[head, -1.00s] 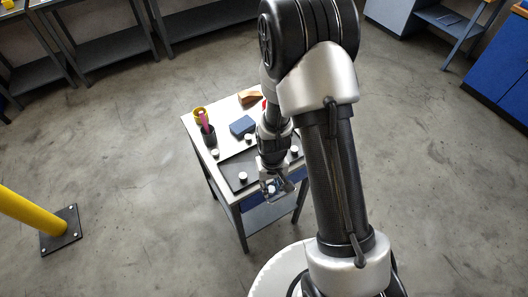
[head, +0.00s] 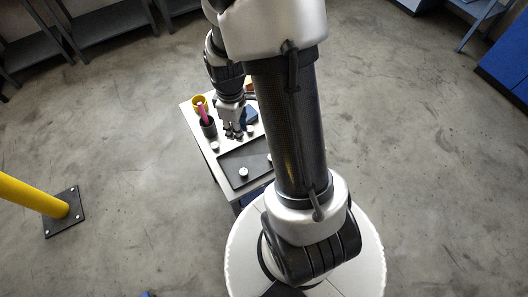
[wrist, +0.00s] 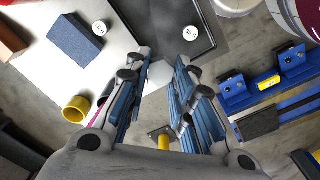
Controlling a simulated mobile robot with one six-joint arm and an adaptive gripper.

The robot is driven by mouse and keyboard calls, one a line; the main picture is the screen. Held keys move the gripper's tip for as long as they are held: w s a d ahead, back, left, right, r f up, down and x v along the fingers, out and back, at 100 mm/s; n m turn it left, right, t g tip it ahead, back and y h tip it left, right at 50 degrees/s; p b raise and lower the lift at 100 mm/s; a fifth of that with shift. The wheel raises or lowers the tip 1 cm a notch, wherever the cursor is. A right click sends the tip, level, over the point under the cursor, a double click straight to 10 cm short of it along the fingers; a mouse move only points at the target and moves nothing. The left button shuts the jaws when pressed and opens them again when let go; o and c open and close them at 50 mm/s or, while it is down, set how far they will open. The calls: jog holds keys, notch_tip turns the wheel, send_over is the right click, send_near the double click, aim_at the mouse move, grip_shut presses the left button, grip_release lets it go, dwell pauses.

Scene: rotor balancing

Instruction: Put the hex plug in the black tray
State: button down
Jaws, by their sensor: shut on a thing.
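My gripper (head: 237,132) hangs over the white table, just beyond the back edge of the black tray (head: 229,164). In the wrist view its fingers (wrist: 160,72) are closed on a light grey, six-sided piece, which looks like the hex plug (wrist: 158,76). In the head view the gripper hides that piece. The black tray also shows in the wrist view (wrist: 205,12), to the right of and beyond the fingertips. A white round piece (head: 243,173) stands in the tray, and another (head: 269,158) shows partly behind my arm.
A blue block (head: 250,116) is right behind the gripper. A yellow cup (head: 198,102) and a dark cup (head: 208,127) with a pink thing in it stand at the table's left edge. A white round piece (head: 215,146) lies left of the tray.

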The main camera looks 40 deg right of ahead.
jog(key=s+d+r+n, duration=0.3)
jog(key=s+d+r, duration=0.1)
jog(key=d+r, duration=0.1)
jog(key=f+b, duration=0.2)
jog(key=f, duration=0.4)
jog(key=f+b, duration=0.2)
jog(key=f, duration=0.5)
jog(key=f+b, duration=0.2)
jog(key=f, duration=0.5)
jog(key=shift+w+a, duration=0.1)
jog(key=shift+w, duration=0.15)
jog(key=shift+b, duration=0.3)
jog(key=shift+f, duration=0.2)
jog(key=c, duration=1.4)
grip_release()
jog(key=shift+o, duration=0.2)
